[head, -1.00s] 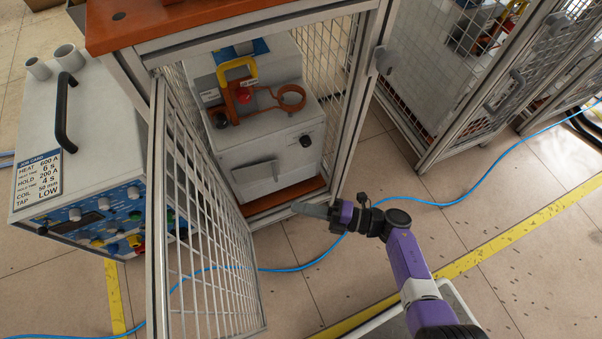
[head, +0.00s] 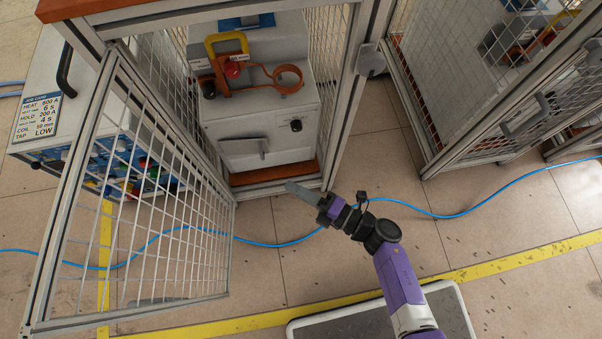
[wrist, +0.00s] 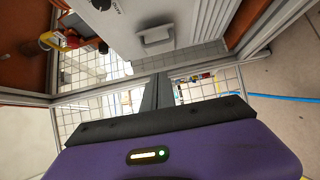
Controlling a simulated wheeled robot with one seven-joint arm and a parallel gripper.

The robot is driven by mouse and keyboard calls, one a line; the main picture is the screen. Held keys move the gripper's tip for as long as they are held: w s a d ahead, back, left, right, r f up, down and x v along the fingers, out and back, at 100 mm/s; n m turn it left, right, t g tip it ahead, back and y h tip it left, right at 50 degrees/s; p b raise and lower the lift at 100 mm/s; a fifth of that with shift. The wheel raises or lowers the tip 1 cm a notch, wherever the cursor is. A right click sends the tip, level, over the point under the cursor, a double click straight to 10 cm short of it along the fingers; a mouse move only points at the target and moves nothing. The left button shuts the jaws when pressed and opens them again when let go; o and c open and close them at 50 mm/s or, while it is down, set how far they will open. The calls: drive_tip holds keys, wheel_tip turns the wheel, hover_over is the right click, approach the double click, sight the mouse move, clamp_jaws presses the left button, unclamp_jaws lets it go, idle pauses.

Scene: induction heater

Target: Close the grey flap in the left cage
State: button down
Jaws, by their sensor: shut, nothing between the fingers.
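The grey flap (head: 246,147) sits on the lower front of the white heater unit (head: 262,115) inside the left cage; its plate sticks out from the front at an angle. It also shows in the wrist view (wrist: 154,38), ahead of my fingers. My gripper (head: 290,187) is shut and empty, in front of the cage opening, below and to the right of the flap and apart from it. In the wrist view my closed fingers (wrist: 156,92) point toward the unit.
The left cage's mesh door (head: 150,210) stands open to the left. The cage's right post (head: 345,110) bounds the opening. A copper coil (head: 285,78) and yellow handle (head: 226,40) are on the unit. A blue cable (head: 450,215) crosses the floor. Another cage (head: 470,90) stands at right.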

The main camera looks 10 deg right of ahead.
sight(255, 147)
drive_tip(key=w+a+b, duration=0.3)
drive_tip(key=w+a, duration=0.2)
drive_tip(key=w, duration=0.3)
drive_tip(key=shift+w+b, duration=0.3)
drive_tip(key=shift+f, duration=0.1)
drive_tip(key=shift+w+d, duration=0.3)
drive_tip(key=shift+w, duration=0.25)
drive_tip(key=shift+w+d, duration=0.25)
drive_tip(key=shift+w, duration=0.25)
drive_tip(key=shift+s, duration=0.1)
